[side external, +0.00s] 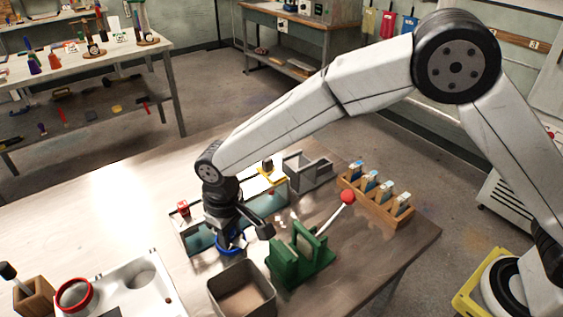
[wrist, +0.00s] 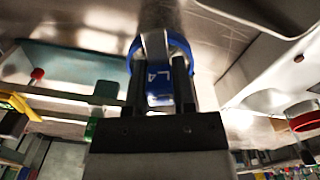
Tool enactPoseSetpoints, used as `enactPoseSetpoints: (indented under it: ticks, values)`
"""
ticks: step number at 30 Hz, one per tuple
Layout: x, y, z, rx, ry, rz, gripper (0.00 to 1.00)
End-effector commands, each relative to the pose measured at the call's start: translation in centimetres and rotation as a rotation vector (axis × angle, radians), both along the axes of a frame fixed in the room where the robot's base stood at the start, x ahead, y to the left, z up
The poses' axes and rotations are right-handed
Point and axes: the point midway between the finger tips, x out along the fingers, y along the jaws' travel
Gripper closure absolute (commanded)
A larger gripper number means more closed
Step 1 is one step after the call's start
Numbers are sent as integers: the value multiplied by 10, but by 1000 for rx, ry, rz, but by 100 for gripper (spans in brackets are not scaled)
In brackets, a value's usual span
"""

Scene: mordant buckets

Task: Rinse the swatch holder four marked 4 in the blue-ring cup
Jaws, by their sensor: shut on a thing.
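My gripper (side external: 229,232) points down at the blue-ring cup (side external: 232,246), near the middle of the table. In the wrist view my gripper (wrist: 159,70) is shut on a swatch holder (wrist: 154,45), a grey piece with a blue part that carries white marks resembling a 4. The blue ring (wrist: 184,47) shows around and behind the fingertips. The holder's lower end appears to be within the ring, but its depth in the cup is hidden. The side view does not show the holder clearly.
A green stand (side external: 289,268) with a red-knobbed lever is right of my gripper. An open grey bin (side external: 241,292) is in front. A wooden rack (side external: 372,207) with several holders is at right. A red-ring cup (side external: 75,295) is at left.

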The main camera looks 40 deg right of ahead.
Motion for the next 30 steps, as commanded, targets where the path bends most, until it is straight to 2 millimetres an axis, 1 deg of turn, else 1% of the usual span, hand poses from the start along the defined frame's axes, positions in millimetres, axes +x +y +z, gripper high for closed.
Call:
enactPoseSetpoints:
  ticks: [11,30]
  values:
    - [0,0,2,0,-1,0,100]
    - [0,0,29,1,-2,0,100]
